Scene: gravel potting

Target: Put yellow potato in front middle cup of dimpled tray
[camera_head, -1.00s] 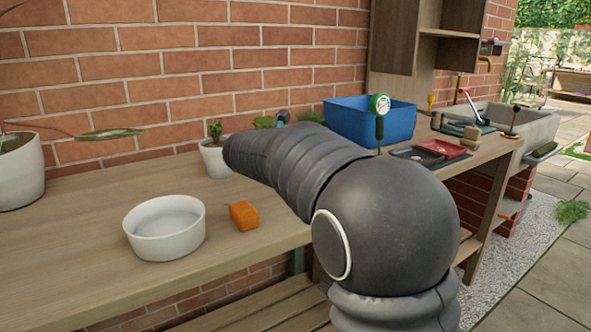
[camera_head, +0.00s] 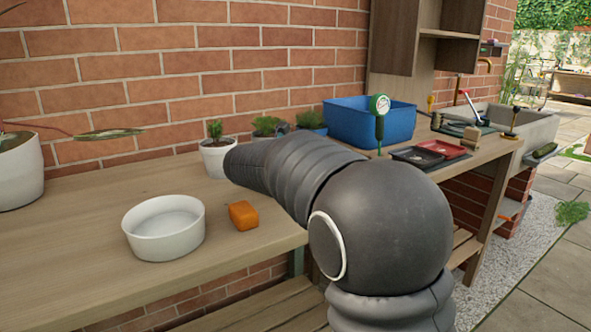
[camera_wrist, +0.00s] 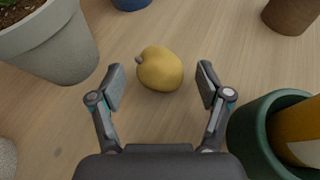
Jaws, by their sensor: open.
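A yellow potato (camera_wrist: 160,69), lumpy with a small brownish knob at its left end, lies on the wooden bench in the wrist view. My gripper (camera_wrist: 160,83) is open, with one finger on each side of the potato and gaps between the pads and it. The potato is near the fingertips, and I cannot tell the exact height of the fingers above the bench. The potato and my gripper are hidden behind my arm in the head view. I cannot make out a dimpled tray; small black (camera_head: 418,157) and red (camera_head: 442,149) trays lie at the right.
In the wrist view, a grey pot (camera_wrist: 52,45) stands left, a green pot (camera_wrist: 250,130) right, and a brown pot (camera_wrist: 292,14) at upper right. In the head view, a white bowl (camera_head: 165,245), an orange block (camera_head: 243,215) and a blue bin (camera_head: 350,125) stand on the bench.

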